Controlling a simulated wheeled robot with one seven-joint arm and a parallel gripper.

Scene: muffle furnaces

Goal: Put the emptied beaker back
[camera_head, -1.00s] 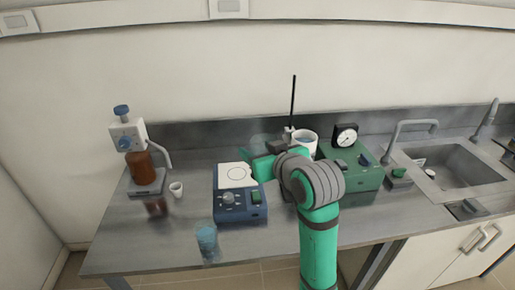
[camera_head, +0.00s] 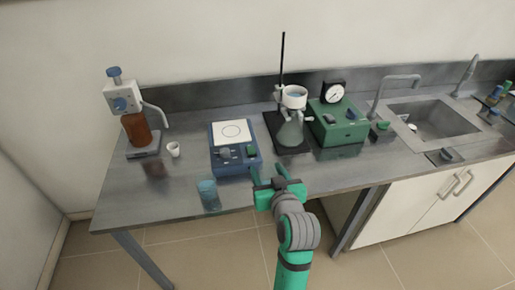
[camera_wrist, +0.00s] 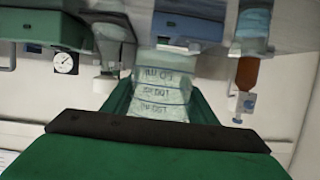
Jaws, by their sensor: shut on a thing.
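In the wrist view, a clear beaker (camera_wrist: 160,95) with printed volume marks sits between the two green fingers of my gripper (camera_wrist: 158,110), shut on it. It looks empty. In the head view my gripper (camera_head: 270,178) is at the bench's front edge, right of the blue hotplate stirrer (camera_head: 240,172); the clear beaker barely shows there. A filter flask (camera_head: 290,133) with a white funnel (camera_head: 294,97) stands behind, beside a rod stand (camera_head: 282,70). A glass with blue liquid (camera_head: 208,194) stands near the front edge, left of my gripper.
A green pump box (camera_head: 340,128) with a dial gauge (camera_head: 334,92) stands right of the flask. A brown bottle dispenser (camera_head: 135,130) and small white cup (camera_head: 173,149) are at left. The sink (camera_head: 432,118) is at right. Bench between the glass and my gripper looks clear.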

